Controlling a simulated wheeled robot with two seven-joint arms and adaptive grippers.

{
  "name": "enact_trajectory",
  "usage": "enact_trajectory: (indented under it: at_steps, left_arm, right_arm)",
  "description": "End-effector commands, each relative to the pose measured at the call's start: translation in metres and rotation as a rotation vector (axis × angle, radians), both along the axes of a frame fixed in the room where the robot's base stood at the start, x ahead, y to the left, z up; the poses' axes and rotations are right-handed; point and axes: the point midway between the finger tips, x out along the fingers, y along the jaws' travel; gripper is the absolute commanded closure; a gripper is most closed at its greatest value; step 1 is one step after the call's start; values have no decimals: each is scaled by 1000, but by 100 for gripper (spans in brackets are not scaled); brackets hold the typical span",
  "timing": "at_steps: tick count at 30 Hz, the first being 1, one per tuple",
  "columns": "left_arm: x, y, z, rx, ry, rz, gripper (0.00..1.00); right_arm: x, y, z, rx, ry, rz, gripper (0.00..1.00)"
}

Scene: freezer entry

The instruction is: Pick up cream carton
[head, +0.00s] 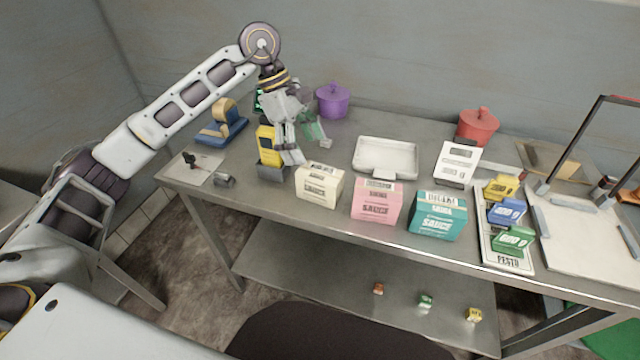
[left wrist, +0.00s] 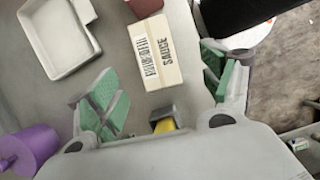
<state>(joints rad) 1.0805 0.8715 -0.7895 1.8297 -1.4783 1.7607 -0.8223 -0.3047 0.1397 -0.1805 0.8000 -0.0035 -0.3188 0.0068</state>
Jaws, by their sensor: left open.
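The cream carton (head: 319,182), a box with dark lettering that reads "SAUCE" in the left wrist view (left wrist: 157,54), stands near the table's front edge, left of the pink carton (head: 377,201). My left gripper (head: 304,143) is above the table, just behind and left of the cream carton. Its green-padded fingers are spread and empty. In the left wrist view, the cream carton lies ahead of the opening (left wrist: 160,88), between the lines of the two fingers and apart from both. My right gripper is not in view.
A yellow item in a grey holder (head: 271,172) stands close to the left gripper. A teal carton (head: 438,216) stands right of the pink one. A white tray (head: 386,173) lies behind, with a purple pot (head: 333,101) and red pot (head: 478,127) farther back.

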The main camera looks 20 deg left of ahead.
Motion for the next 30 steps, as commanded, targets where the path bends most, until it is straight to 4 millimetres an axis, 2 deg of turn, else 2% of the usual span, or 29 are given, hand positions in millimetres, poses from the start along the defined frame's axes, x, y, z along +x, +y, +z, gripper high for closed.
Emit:
enact_trajectory:
  at_steps: [15,21,30]
  left_arm:
    - [-4,-25,-60,0,3,-1,20]
    - [-4,-29,-70,0,1,-1,20]
    - [-4,-29,-71,0,1,-1,20]
  right_arm:
    - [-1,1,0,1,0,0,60]
    - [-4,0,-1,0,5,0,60]
    - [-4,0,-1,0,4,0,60]
